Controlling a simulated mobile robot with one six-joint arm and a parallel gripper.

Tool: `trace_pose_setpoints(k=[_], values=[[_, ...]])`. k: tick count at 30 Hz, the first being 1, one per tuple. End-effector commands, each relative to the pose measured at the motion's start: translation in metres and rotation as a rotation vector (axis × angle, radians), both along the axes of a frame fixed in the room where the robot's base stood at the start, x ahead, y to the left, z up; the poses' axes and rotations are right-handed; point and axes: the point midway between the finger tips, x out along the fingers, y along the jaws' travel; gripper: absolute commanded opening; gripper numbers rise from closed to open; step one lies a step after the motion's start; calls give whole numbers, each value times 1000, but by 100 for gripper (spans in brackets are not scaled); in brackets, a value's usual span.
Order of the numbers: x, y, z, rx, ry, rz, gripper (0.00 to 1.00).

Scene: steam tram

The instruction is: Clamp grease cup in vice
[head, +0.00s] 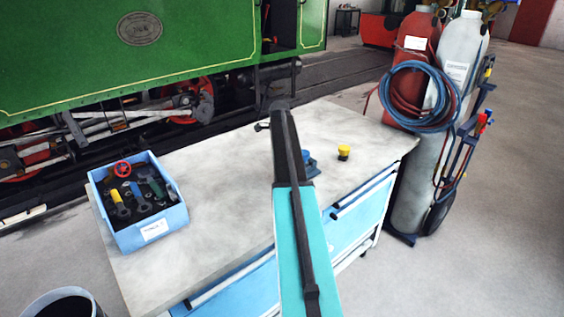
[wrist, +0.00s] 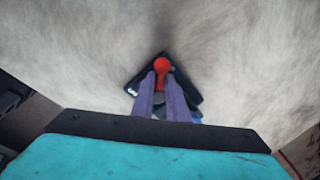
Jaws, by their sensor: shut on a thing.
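The blue vice (head: 310,163) stands on the workbench, mostly hidden behind my arm in the head view. In the wrist view its dark body (wrist: 188,91) lies under my fingers. My gripper (wrist: 161,80) is shut on a red ball-ended handle (wrist: 162,64) at the vice; the fingers hide where it joins. My gripper is hidden by my arm in the head view. A small yellow-topped cup with a dark base (head: 343,152), which looks like the grease cup, stands upright on the bench just right of the vice. It appears apart from the vice jaws, though these are hidden.
A blue bin (head: 150,232) of fittings and tools stands on the left of the workbench (head: 220,190). Gas cylinders with coiled hoses (head: 415,97) stand beyond its right end. The green tram (head: 60,50) is behind. The bench between bin and vice is clear.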

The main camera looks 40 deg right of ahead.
Motion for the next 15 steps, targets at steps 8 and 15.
trace_pose_setpoints(k=[8,15], values=[[0,0,0,1,-2,0,32],[0,0,1,0,-1,0,32]])
